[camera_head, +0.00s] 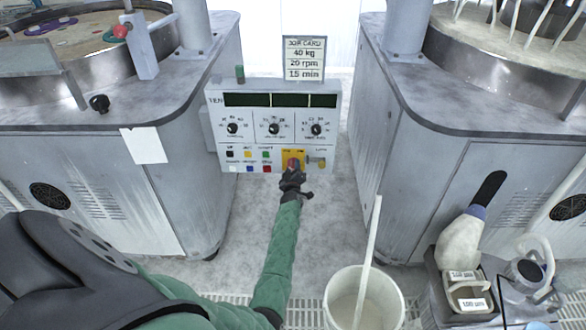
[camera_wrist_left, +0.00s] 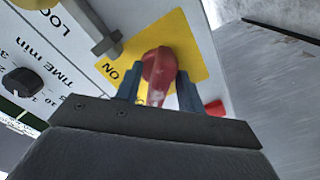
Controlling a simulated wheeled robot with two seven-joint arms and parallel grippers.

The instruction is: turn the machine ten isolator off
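The machine ten isolator is a red rotary handle (camera_head: 293,163) on a yellow plate (camera_head: 302,154), low on the panel marked TEN. In the left wrist view the red handle (camera_wrist_left: 158,75) stands out from the yellow plate (camera_wrist_left: 190,50), with the word ON beside it at the left. My left gripper (camera_head: 292,176) is at the isolator. In the wrist view its two fingers (camera_wrist_left: 160,88) stand on either side of the handle, very close to it. Whether they press on it is unclear. My right gripper is not in view.
The white control panel (camera_head: 273,101) carries dials, small coloured buttons and a padlock-like brass part (camera_head: 316,162) right of the isolator. A grey bar (camera_wrist_left: 97,32) is close to my left finger. A white bucket (camera_head: 364,300) with a stick stands below. Grey machines flank the aisle.

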